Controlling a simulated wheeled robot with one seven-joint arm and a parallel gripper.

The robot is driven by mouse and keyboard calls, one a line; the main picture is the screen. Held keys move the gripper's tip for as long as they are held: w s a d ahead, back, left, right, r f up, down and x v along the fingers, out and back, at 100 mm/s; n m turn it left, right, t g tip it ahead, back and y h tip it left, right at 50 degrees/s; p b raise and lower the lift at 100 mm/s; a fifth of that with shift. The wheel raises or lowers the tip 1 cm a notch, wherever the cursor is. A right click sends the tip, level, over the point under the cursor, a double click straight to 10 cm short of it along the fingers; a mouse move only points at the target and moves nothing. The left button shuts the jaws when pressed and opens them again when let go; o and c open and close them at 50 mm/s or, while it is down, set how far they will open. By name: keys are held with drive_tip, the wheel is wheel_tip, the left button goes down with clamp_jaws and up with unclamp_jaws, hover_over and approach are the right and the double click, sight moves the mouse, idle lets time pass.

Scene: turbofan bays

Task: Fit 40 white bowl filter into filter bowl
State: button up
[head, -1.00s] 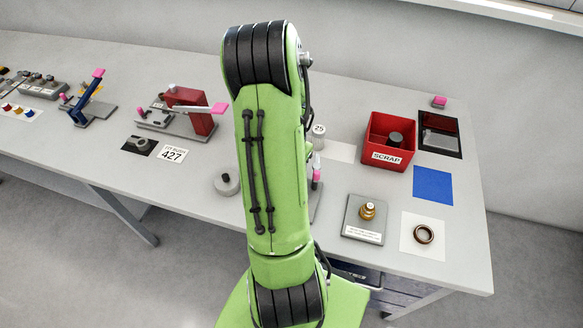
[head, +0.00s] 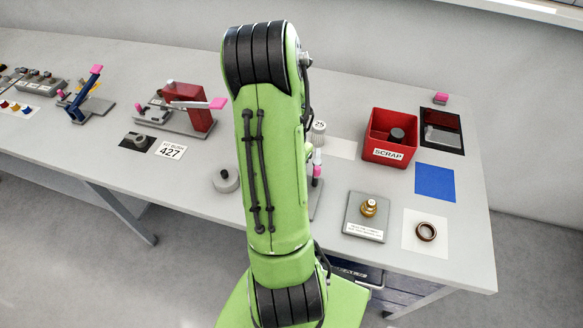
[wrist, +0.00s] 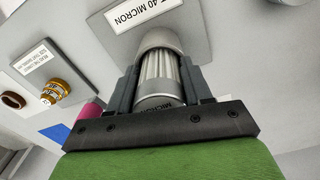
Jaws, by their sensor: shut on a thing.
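The white bowl filter (wrist: 160,68) is a pleated cylinder with a printed grey end near my palm. My gripper (wrist: 160,80) is shut on it, one jaw on each side, in the wrist view. A grey cup, which looks like the filter bowl (wrist: 160,40), is at the filter's far end. It stands on a grey plate (wrist: 195,18) labelled 40 MICRON. I cannot tell how deep the filter's far end is inside the cup. In the head view my green arm hides the gripper, the filter and the cup.
A brass fitting (head: 369,207) stands on a grey plate, and a brown ring (head: 426,231) lies on a white sheet. A red scrap bin (head: 388,150), a blue mat (head: 435,183) and a round part marked 25 (head: 319,127) are behind. A grey disc (head: 225,180) lies left of my arm.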

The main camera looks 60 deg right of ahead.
drive_tip(key=shift+f, duration=0.15)
drive_tip(key=o, duration=1.6)
drive_tip(key=shift+o, duration=0.2)
drive_tip(key=shift+r+p, duration=2.55)
drive_tip(key=shift+r, duration=1.1)
drive_tip(key=shift+f, duration=0.1)
